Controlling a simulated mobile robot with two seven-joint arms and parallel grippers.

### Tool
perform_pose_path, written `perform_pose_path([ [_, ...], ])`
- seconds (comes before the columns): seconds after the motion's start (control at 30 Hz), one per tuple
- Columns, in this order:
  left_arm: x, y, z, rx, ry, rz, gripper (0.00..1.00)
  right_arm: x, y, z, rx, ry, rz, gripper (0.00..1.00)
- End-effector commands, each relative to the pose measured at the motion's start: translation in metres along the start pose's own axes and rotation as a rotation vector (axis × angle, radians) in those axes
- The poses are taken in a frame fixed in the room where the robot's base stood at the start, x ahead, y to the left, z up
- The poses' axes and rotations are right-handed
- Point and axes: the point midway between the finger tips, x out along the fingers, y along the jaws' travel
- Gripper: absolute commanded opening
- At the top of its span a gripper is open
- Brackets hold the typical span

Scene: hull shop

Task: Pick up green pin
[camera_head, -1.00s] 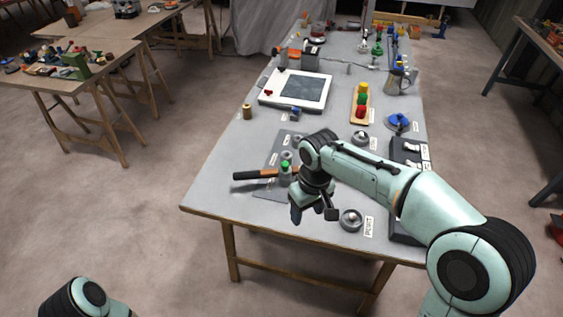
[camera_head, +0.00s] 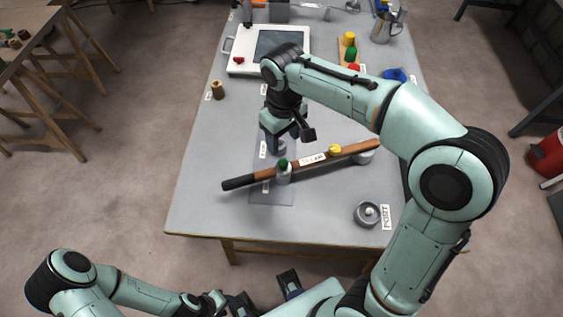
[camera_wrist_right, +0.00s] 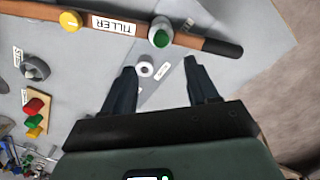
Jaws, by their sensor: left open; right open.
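The green pin (camera_head: 283,164) shows its green top above a grey, rounded body at the tiller (camera_head: 312,160), a brown bar with a black grip lying across the grey worktable. In the right wrist view the green pin (camera_wrist_right: 161,39) is at the tiller, beyond the fingertips. My right gripper (camera_head: 283,143) is open above the table, just behind the tiller. In the wrist view its fingers (camera_wrist_right: 160,66) are apart, with a small pale ring between them; the pin is not between them. My left gripper (camera_head: 267,292) is open and empty at the bottom, off the table's front edge.
A yellow pin (camera_head: 335,149) sits on the tiller to the right. A round grey part (camera_head: 368,213) lies by the PORT label. A brown spool (camera_head: 217,90) stands at left, and a white framed board (camera_head: 240,67) lies behind. The table's front left is clear.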

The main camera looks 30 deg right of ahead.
Motion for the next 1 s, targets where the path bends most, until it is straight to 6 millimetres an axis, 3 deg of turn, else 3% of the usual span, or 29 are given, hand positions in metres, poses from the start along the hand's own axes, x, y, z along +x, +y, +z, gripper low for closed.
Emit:
perform_pose_path([
  [0.1, 0.005, -0.002, 0.001, -0.001, -0.002, -0.001, 0.43, 0.025, 0.0, 0.001, 0.0, -0.004, 0.0, 0.59],
  [0.37, 0.008, -0.003, 0.001, -0.001, -0.003, -0.001, 0.43, 0.046, 0.0, 0.001, 0.001, -0.001, 0.0, 0.59],
  [0.7, 0.014, -0.006, 0.002, -0.002, -0.005, -0.002, 0.43, 0.091, -0.003, 0.006, 0.001, -0.003, 0.0, 0.59],
  [1.0, 0.014, -0.006, 0.002, -0.002, -0.005, -0.002, 0.43, 0.095, -0.003, 0.006, 0.001, 0.0, 0.0, 0.59],
])
